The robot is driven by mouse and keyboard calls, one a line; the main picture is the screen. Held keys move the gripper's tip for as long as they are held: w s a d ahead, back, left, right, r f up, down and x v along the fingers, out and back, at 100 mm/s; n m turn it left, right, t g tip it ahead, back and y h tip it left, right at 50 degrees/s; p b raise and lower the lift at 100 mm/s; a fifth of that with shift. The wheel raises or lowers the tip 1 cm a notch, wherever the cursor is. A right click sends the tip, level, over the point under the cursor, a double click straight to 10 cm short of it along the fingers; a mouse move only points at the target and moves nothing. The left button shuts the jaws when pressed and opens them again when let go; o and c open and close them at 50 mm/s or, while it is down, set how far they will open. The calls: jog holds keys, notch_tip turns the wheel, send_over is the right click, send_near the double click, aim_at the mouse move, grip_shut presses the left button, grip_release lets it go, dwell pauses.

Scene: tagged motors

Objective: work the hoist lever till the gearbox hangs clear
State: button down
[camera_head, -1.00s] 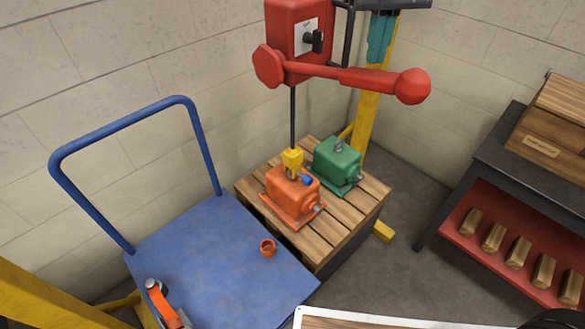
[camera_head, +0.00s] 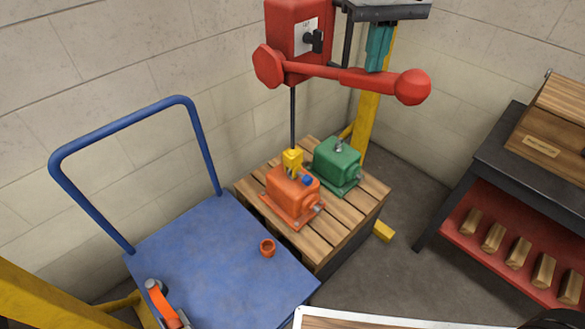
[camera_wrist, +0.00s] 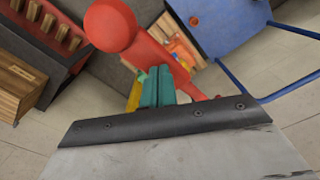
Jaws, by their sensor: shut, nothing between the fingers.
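The red hoist (camera_head: 290,25) hangs at top centre in the head view, with its red lever (camera_head: 350,77) lying nearly level and a ball knob (camera_head: 412,87) at its right end. A dark rod runs down from the hoist to a yellow hook (camera_head: 292,158) at the top of the orange gearbox (camera_head: 290,195). That gearbox sits on the wooden pallet (camera_head: 322,248). My gripper (camera_head: 376,66) is shut and empty, its teal fingers pointing down close to the lever's arm. In the wrist view the fingers (camera_wrist: 159,70) overlap the lever (camera_wrist: 150,50); I cannot tell if they touch.
A green gearbox (camera_head: 337,165) sits beside the orange one. A blue trolley (camera_head: 210,265) at left carries a small orange cup (camera_head: 268,248) and an orange-handled tool (camera_head: 163,305). A dark bench (camera_head: 485,170) with a red lower shelf stands at right.

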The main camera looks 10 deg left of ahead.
aim_at(374, 92)
jog(key=shift+f, duration=0.3)
jog(key=shift+s+d+f, duration=0.1)
jog(key=shift+d+f, duration=0.05)
jog(key=shift+f, duration=0.8)
jog(key=shift+s+d+f, duration=0.1)
jog(key=shift+s+f, duration=0.05)
jog(key=shift+f, duration=0.75)
jog(key=shift+s+d+f, duration=0.1)
jog(key=shift+d+f, duration=0.05)
jog(key=shift+f, duration=0.8)
jog(key=shift+f, duration=2.8)
